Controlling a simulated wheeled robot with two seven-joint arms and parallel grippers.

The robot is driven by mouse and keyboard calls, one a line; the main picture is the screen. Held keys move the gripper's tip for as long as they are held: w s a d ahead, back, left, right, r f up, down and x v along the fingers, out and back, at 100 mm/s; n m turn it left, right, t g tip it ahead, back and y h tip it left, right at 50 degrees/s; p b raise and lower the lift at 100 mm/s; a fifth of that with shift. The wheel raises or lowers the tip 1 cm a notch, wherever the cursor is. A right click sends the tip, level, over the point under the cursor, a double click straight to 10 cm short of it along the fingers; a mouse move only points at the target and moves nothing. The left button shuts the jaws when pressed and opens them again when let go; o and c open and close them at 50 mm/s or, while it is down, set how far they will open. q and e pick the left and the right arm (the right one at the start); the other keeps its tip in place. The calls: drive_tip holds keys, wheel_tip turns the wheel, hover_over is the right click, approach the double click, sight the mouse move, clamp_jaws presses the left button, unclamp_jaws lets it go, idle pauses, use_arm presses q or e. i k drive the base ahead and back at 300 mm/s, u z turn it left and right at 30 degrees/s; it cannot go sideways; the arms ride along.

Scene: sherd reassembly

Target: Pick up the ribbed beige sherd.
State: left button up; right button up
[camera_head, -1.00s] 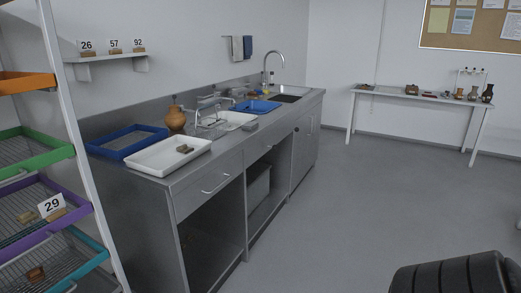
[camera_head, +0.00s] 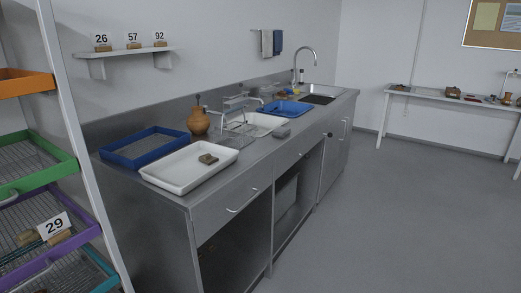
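A small brownish-beige sherd (camera_head: 208,159) lies in the white tray (camera_head: 170,182) at the near end of the steel counter. It is too small to tell whether it is ribbed. Another brownish piece (camera_head: 26,237) lies in the purple-edged rack tray (camera_head: 88,235), beside the number 29 card. Neither of my grippers is in view.
The counter also holds a blue tray (camera_head: 118,157), an orange-brown jug (camera_head: 199,122), a wire rack (camera_head: 238,108) and another blue tray (camera_head: 289,109). The shelving rack stands close at left. Grey floor (camera_head: 400,220) is clear at right. A table (camera_head: 420,93) stands behind.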

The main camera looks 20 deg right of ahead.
sight(207, 158)
drive_tip(key=z, duration=0.15)
drive_tip(key=i, duration=0.1)
drive_tip(key=z, duration=0.5)
drive_tip(key=k, duration=0.65)
drive_tip(key=z, duration=0.8)
drive_tip(key=i, duration=1.5)
drive_tip(key=u, duration=1)
